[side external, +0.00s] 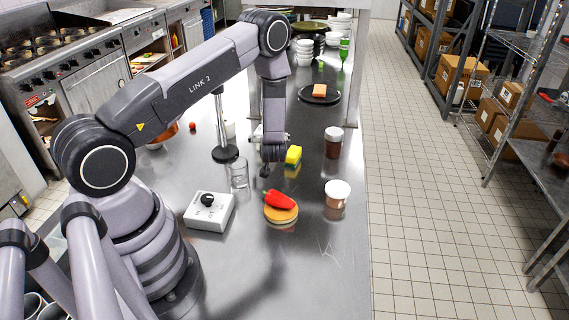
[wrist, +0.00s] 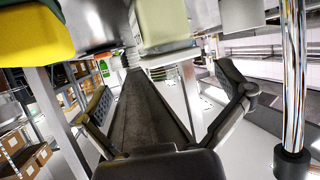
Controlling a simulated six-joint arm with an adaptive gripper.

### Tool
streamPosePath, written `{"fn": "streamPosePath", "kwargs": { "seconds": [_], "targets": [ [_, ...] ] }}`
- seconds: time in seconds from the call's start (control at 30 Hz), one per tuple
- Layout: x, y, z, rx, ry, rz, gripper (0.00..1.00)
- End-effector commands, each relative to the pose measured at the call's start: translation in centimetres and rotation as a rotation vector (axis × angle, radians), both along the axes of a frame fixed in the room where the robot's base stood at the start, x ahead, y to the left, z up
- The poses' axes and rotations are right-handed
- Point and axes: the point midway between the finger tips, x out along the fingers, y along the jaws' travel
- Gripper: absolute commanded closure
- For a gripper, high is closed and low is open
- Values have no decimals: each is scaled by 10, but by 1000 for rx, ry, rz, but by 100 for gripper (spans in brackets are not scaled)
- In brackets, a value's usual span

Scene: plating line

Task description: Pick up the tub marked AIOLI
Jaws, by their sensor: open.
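Two small tubs stand on the steel counter in the side view: a white-lidded tub with dark brown contents (side external: 333,148) and a nearer white-topped tub with a reddish-brown body (side external: 337,194). No AIOLI marking is legible on either, so I cannot tell which one it is. My gripper (side external: 268,166) hangs low over the counter, left of both tubs and beside the yellow-green sponge (side external: 293,156). In the wrist view my gripper (wrist: 168,88) has its two fingers spread wide, with nothing held between them. The sponge also shows at the top left there (wrist: 35,32).
A dark plate (side external: 309,94) lies behind. The counter's right front is clear.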

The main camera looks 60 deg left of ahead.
Motion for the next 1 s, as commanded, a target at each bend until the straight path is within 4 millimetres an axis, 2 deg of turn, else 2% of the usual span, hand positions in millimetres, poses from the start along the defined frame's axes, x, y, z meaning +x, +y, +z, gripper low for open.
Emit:
{"fn": "streamPosePath", "kwargs": {
  "seconds": [0.17,0.5,0.77,1.0],
  "targets": [
    [5,11,-5,-1,0,0,0],
    [22,51,-17,0,0,-1,0],
    [24,54,-18,0,1,-3,0],
    [24,54,-18,-1,1,-2,29]
  ]
}}
